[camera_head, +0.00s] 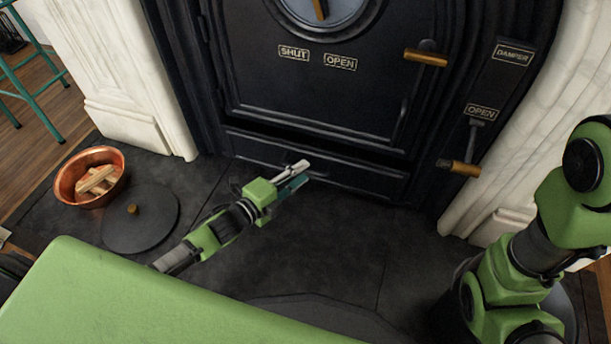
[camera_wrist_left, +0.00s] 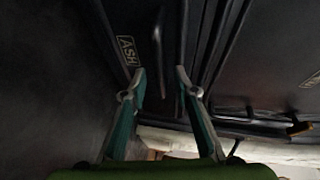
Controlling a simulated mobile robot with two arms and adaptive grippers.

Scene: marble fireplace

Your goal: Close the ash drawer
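The ash drawer (camera_head: 368,182) is a long, dark panel low on the black stove, below the main door. A dark gap shows along its top edge, so it looks slightly pulled out. In the left wrist view its ASH label (camera_wrist_left: 127,50) shows just beyond the left fingertip. My left gripper (camera_head: 297,174) is in front of the drawer's left half, its fingers pointing at the front. In the left wrist view the fingers (camera_wrist_left: 160,76) are apart with nothing clearly held; contact with the drawer cannot be told. My right arm shows at the right, but its gripper is out of view.
The stove door (camera_head: 310,95) above has a brass-coloured handle (camera_head: 426,57). The damper lever (camera_head: 460,167) is at the right. A copper bowl of wood (camera_head: 72,190) and a round dark lid (camera_head: 140,230) lie at the left.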

